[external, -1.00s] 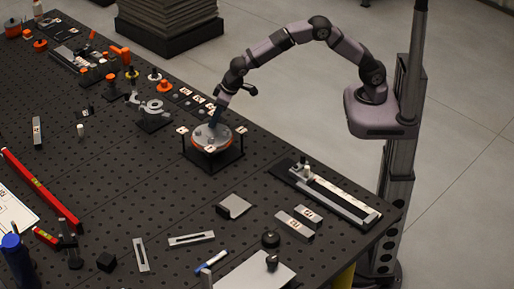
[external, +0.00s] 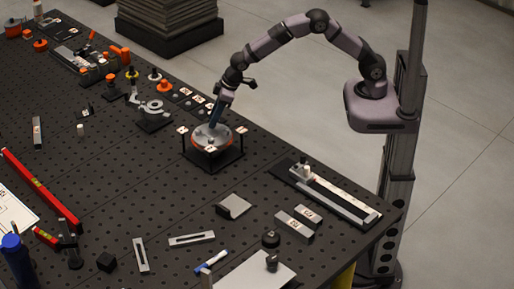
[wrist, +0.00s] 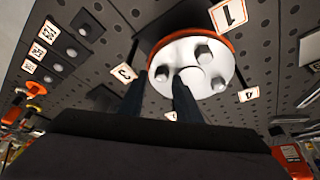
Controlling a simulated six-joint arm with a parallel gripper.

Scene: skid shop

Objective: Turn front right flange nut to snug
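The round flange (external: 208,137), silver with an orange rim, sits on a black square stand on the bench. In the wrist view its pale face (wrist: 190,45) carries a raised centre hub and several dark hex nuts; nuts show at the left (wrist: 163,73), the upper right (wrist: 203,52) and the lower right (wrist: 217,85). My gripper (wrist: 159,85) points at the flange, its two dark fingers apart with a gap between. The left nut appears in line with this gap; contact cannot be told. The right finger covers the flange's lower edge.
Numbered white tags (wrist: 229,13) stand around the flange. A long black fixture with a pale rail (external: 330,194) lies to the right.

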